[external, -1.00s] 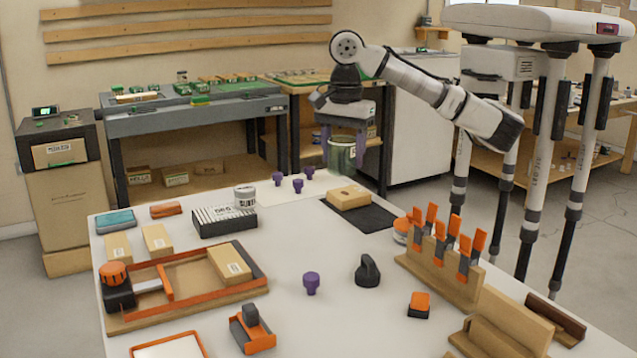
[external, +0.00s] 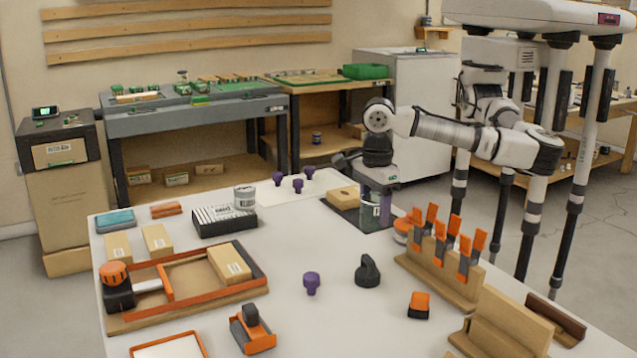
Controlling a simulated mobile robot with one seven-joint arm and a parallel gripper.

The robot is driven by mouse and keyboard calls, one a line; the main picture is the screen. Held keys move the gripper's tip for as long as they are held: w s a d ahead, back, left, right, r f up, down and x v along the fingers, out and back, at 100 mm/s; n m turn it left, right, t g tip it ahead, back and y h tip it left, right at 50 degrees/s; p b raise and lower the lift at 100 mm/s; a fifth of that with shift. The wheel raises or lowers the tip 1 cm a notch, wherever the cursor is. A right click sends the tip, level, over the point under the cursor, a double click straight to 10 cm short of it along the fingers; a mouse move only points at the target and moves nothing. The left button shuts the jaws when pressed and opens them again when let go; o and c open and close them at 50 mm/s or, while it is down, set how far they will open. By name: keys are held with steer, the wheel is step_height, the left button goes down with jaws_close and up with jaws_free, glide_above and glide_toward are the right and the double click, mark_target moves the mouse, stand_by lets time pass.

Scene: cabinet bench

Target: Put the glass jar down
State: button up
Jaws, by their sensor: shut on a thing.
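The glass jar (external: 369,215) is greenish and see-through with a pale label. It is upright at the right part of the dark mat (external: 342,212) at the table's far right edge. My gripper (external: 377,208) points down from above and is shut on the jar, with a purple finger along its side. The jar's base looks at or very near the mat; I cannot tell whether it touches. The gripper hides the jar's upper part.
A cardboard-coloured block (external: 343,196) stands just left of the jar. An orange-topped tub (external: 403,230) and a wooden rack with orange-handled tools (external: 440,275) are close on the right. Purple pegs (external: 297,185) stand further left.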

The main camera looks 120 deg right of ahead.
steer(key=shift+f+p, duration=0.4)
steer(key=shift+f, duration=2.85)
steer(key=shift+f, duration=0.2)
steer(key=o, duration=1)
steer(key=shift+o, duration=0.2)
steer(key=shift+r, duration=0.1)
step_height(320, 180, up, 12)
steer(key=shift+r+b, duration=0.15)
steer(key=shift+b, duration=1)
